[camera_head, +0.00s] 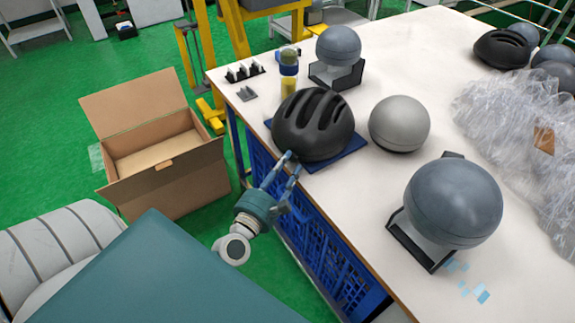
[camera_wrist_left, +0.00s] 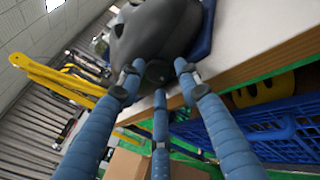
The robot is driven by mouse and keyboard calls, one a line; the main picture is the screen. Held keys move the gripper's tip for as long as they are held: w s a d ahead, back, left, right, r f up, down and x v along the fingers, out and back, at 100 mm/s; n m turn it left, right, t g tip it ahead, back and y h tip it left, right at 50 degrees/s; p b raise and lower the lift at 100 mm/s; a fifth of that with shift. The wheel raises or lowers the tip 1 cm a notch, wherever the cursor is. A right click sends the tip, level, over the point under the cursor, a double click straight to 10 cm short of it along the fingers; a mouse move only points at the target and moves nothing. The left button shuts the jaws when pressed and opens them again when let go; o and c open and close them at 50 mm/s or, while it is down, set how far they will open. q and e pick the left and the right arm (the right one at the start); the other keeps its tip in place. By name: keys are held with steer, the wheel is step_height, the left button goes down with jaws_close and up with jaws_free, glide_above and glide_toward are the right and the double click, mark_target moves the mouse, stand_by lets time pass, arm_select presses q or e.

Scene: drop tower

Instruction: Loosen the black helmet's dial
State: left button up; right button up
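The black helmet (camera_head: 313,125) with long vents sits on a blue mat (camera_head: 345,153) near the table's left edge. In the left wrist view the helmet (camera_wrist_left: 160,30) fills the top middle. A small dark round dial (camera_wrist_left: 157,72) shows at its lower rim. My left gripper (camera_head: 292,161) reaches up from the table edge to the helmet's near rim. In the left wrist view its three blue fingers (camera_wrist_left: 158,80) are spread apart around the dial, two at the sides and one below. I cannot tell whether they touch it. My right gripper is not in view.
A grey ball on a black stand (camera_head: 453,203) is at right, another (camera_head: 338,45) at the back. A lighter ball (camera_head: 399,123) is right of the helmet. Clear plastic wrap (camera_head: 515,120) covers the far right. An open carton (camera_head: 160,145) stands on the floor left of the table.

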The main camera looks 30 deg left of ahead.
arm_select(q)
steer(key=s+d, duration=0.1)
steer(key=s, duration=1)
steer(key=shift+d, duration=0.25)
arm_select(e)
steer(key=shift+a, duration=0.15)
arm_select(q)
steer(key=shift+s, duration=0.1)
